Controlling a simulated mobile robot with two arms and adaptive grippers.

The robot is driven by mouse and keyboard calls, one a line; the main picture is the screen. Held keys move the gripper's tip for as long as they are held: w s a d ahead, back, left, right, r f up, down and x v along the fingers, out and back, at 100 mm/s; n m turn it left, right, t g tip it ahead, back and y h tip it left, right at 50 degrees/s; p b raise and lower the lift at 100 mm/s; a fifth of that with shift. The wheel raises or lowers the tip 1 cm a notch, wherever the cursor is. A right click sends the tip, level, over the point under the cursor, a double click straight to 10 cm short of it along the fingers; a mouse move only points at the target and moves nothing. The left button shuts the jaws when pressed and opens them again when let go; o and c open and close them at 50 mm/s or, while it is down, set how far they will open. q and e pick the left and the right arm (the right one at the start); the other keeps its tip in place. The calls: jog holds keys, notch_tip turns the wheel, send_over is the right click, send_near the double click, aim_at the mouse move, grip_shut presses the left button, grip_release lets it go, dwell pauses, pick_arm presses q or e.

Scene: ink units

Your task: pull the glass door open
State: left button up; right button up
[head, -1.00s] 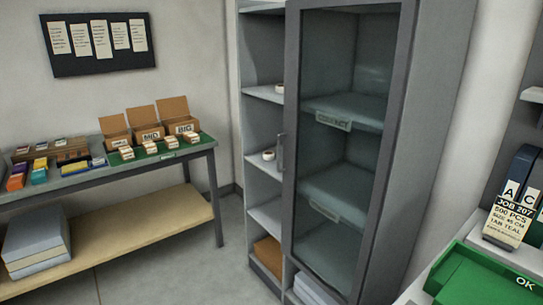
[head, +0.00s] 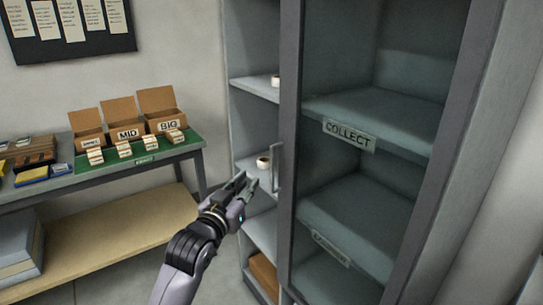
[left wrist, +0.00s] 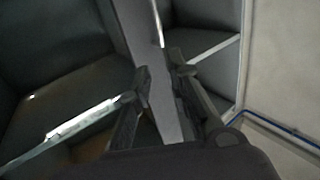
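The glass door (head: 291,120) is a grey-framed pane over the right half of a tall grey cabinet and looks shut. Its vertical bar handle (head: 276,167) is on the left stile, about mid-height. My left gripper (head: 246,183) is just left of the handle and slightly below it, apart from it as far as I can tell. In the left wrist view the gripper (left wrist: 160,74) has its fingers spread with nothing between them. The door stile (left wrist: 128,35) and the thin pale handle (left wrist: 157,22) lie beyond the fingertips. My right gripper is not in view.
The cabinet's open left shelves (head: 252,88) hold small rolls. A shelf behind the glass bears a COLLECT label (head: 348,134). A table (head: 104,180) with open cardboard boxes stands at the left, with a lower wooden shelf (head: 120,235). Floor between them is clear.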

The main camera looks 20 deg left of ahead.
aim_at(271, 156)
pick_arm(q)
jog(key=w, duration=0.5)
jog(key=w+p, duration=0.1)
jog(key=w, duration=0.4)
jog(key=w+d, duration=0.1)
jog(key=w, duration=0.4)
jog(key=shift+w+d+f, duration=0.1)
jog(key=shift+w+f, duration=0.1)
jog(key=shift+w, duration=0.85)
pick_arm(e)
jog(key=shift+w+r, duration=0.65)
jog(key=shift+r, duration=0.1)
pick_arm(q)
jog(key=shift+c, duration=0.4)
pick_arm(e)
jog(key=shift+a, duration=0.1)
pick_arm(q)
grip_shut()
